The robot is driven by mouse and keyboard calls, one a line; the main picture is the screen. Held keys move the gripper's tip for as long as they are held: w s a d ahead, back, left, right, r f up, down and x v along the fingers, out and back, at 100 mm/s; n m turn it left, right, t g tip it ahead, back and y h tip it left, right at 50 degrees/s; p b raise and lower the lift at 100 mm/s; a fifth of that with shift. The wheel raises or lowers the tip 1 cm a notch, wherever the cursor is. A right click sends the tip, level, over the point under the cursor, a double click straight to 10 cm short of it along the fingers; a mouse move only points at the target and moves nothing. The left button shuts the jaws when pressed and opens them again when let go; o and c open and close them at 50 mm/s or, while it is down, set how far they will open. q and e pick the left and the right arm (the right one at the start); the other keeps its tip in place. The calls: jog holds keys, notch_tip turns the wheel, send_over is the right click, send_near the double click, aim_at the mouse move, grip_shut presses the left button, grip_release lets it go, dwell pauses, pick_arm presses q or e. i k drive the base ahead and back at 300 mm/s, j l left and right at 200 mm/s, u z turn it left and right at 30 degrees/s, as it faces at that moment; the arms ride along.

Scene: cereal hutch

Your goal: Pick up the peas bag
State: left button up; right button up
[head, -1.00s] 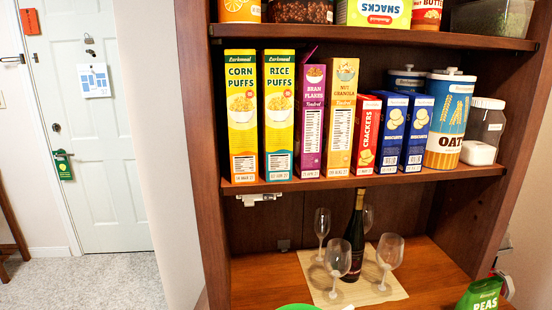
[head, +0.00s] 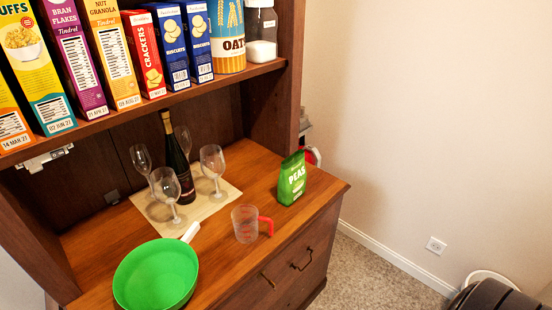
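The green peas bag (head: 292,179) stands upright on the right part of the wooden hutch counter, near its right end, with its label facing me. Neither of my grippers shows in the head view. Nothing is touching the bag from the front, and its whole front face is visible.
A clear measuring cup with a red handle (head: 245,223) stands left of the bag. A green pan (head: 157,275), wine glasses (head: 213,163) and a dark bottle (head: 178,160) occupy the counter's left and middle. The shelf of boxes (head: 150,104) overhangs behind. Carpet (head: 358,275) lies right of the hutch.

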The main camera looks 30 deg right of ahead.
aim_at(292, 182)
jog(key=l+z, duration=0.15)
jog(key=z, duration=0.85)
